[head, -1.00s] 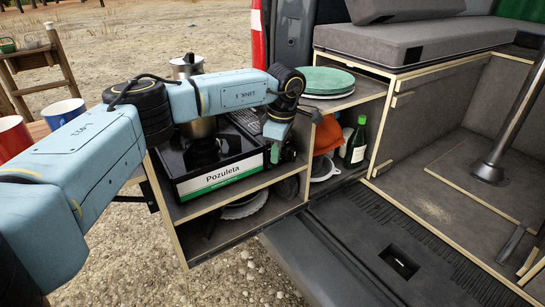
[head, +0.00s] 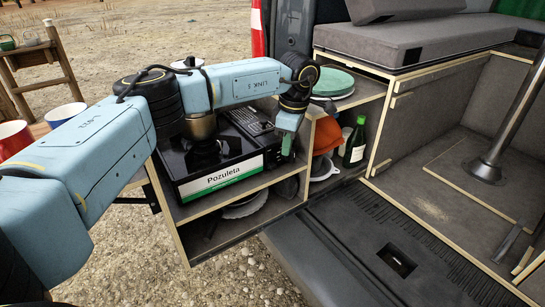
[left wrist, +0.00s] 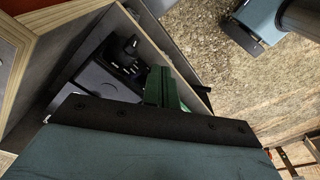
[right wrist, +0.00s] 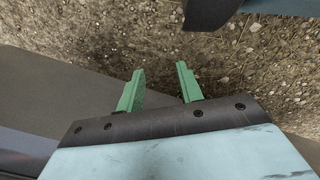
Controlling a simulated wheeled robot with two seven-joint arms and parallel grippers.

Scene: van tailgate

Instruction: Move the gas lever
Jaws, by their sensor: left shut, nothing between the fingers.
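The black gas stove (head: 215,150), with a white and green "Pozuleta" front, stands on the shelf unit's top. A pot (head: 201,127) sits on it, largely hidden by my left arm. My left gripper (head: 287,146) points down at the stove's right end, its fingers shut and empty. In the left wrist view its green fingers (left wrist: 161,87) are together, beside small black fittings (left wrist: 122,56) on a dark box. The gas lever may be among these, but I cannot tell it apart or see contact. My right gripper (right wrist: 160,70) is open and empty, above the ground beside a grey surface.
Green-topped plates (head: 332,82) sit on the shelf behind my left gripper. A dark green bottle (head: 356,142) and an orange item (head: 326,136) stand in the compartment to its right. Mugs (head: 65,113) stand at the left. The tailgate floor (head: 370,235) is mostly clear.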

